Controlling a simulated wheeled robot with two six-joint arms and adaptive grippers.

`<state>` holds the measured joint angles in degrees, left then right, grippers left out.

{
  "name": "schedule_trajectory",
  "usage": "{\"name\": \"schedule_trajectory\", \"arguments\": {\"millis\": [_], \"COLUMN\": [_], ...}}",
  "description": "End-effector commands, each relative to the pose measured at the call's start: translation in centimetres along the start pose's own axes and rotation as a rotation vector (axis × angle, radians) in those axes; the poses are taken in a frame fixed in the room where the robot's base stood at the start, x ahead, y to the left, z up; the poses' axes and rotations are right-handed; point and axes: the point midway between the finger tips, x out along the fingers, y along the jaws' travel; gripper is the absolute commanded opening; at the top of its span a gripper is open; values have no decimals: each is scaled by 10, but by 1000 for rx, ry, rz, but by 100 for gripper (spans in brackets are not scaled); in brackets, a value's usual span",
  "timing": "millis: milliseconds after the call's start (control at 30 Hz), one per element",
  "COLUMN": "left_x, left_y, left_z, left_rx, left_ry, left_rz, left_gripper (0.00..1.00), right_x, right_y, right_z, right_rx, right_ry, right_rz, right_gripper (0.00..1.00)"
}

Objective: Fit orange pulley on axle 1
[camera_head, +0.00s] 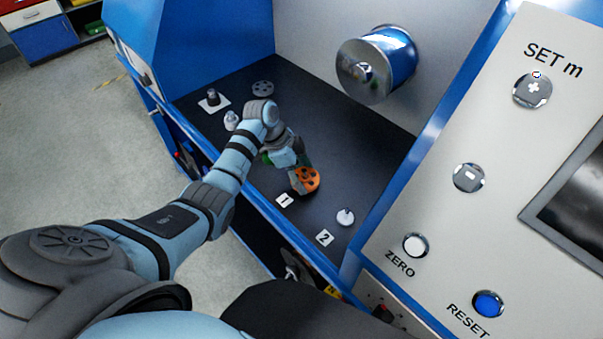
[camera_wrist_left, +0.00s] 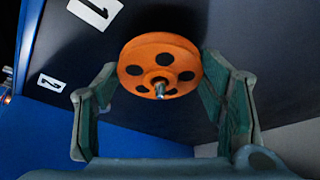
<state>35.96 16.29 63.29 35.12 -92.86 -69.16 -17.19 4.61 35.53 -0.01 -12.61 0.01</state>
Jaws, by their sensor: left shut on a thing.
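The orange pulley (camera_head: 310,178) is a disc with several round holes, low over the dark bench by the label 1 (camera_head: 285,201). My left gripper (camera_head: 303,178) is shut on its rim. In the left wrist view, the pulley (camera_wrist_left: 145,54) sits between the two fingers (camera_wrist_left: 160,85), and a shiny metal pin (camera_wrist_left: 160,89) shows at its hub. The rest of axle 1 is hidden behind the pulley and gripper, and I cannot tell how far down the pulley sits. My right gripper is not in view.
A bare axle (camera_head: 345,217) stands near the label 2 (camera_head: 325,238). A grey disc (camera_head: 263,88), a dark peg on a white base (camera_head: 212,98) and a pale metal piece (camera_head: 231,119) are at the far left. The large drum (camera_head: 375,65) overhangs the back; the control panel (camera_head: 495,190) bounds the right.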

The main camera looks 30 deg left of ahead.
Motion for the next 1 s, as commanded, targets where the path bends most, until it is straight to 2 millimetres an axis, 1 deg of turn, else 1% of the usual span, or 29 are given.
{"name": "schedule_trajectory", "arguments": {"millis": [400,433,500,567,867,933,1000], "left_x": [1,1,1,1,0,-3,-12], "left_y": [0,0,0,0,0,0,-1], "left_z": [0,0,0,0,0,0,0], "left_rx": [0,0,0,0,0,0,0], "left_ry": [0,0,0,0,-1,0,0], "left_rz": [1,1,1,1,1,0,-2], "left_gripper": [31,67,78,88,88,88,88], "right_x": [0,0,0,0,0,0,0], "right_y": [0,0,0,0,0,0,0], "right_z": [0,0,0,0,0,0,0], "right_rx": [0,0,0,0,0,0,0], "right_ry": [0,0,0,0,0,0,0], "right_rz": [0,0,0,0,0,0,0], "right_gripper": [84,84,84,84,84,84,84]}}
